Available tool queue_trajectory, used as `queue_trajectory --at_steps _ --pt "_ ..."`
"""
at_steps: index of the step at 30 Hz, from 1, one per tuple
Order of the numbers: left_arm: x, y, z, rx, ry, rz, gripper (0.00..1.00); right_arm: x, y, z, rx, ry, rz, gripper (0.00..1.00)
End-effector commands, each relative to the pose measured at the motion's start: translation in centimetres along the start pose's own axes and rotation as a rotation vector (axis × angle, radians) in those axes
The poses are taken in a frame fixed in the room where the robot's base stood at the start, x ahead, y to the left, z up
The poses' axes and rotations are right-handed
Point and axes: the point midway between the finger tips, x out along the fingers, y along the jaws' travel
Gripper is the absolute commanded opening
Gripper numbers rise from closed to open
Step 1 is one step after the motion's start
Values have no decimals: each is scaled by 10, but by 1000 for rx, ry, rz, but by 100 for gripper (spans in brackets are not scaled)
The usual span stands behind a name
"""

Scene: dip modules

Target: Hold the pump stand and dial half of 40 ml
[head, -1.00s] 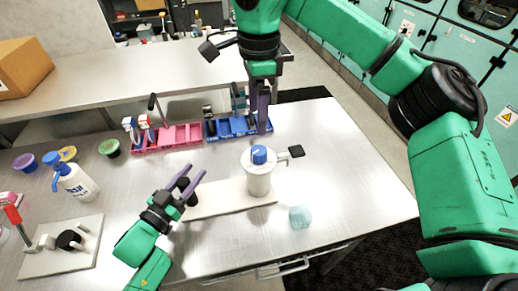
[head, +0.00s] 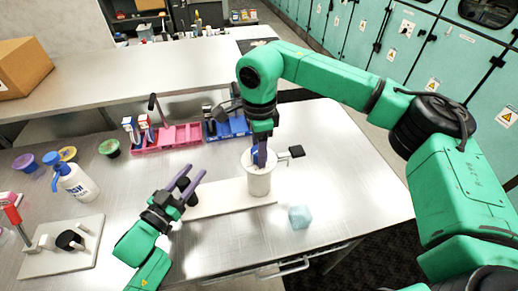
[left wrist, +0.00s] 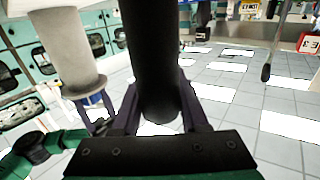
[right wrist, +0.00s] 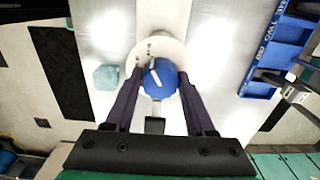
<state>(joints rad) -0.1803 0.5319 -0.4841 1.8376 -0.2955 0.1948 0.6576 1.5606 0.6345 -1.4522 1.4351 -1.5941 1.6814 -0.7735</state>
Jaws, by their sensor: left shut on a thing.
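The pump stand (head: 228,199) has a white base plate and a white cylinder (head: 259,182) at its right end. A blue dial (right wrist: 160,80) with a white pointer sits on the cylinder. In the head view my right gripper mostly hides it. My left gripper (head: 187,186) is shut on the stand's dark upright post (left wrist: 155,70) at the plate's left end. My right gripper (right wrist: 161,72) points down over the cylinder, its open fingers on either side of the dial. I cannot tell whether they touch it.
A pale blue cube (head: 300,217) lies right of the stand. Red and blue trays (head: 182,137) stand behind. A white bottle (head: 78,185), small coloured cups and another stand (head: 62,262) are at left. The table's right side is clear.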

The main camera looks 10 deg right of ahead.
Motion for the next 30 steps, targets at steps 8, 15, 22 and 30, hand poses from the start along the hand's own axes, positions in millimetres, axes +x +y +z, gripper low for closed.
queue_trajectory --at_steps 8,15,22,30 --pt "0 0 1 -1 -2 0 0 0 0 0 2 0 0 0" --pt "0 0 1 0 -3 -1 0 0 0 0 51 -1 0 0" --pt "0 0 1 0 -3 -1 0 -1 0 0 184 -2 -1 0" --pt "0 0 1 0 -3 -1 0 -1 0 0 426 -1 -1 0"
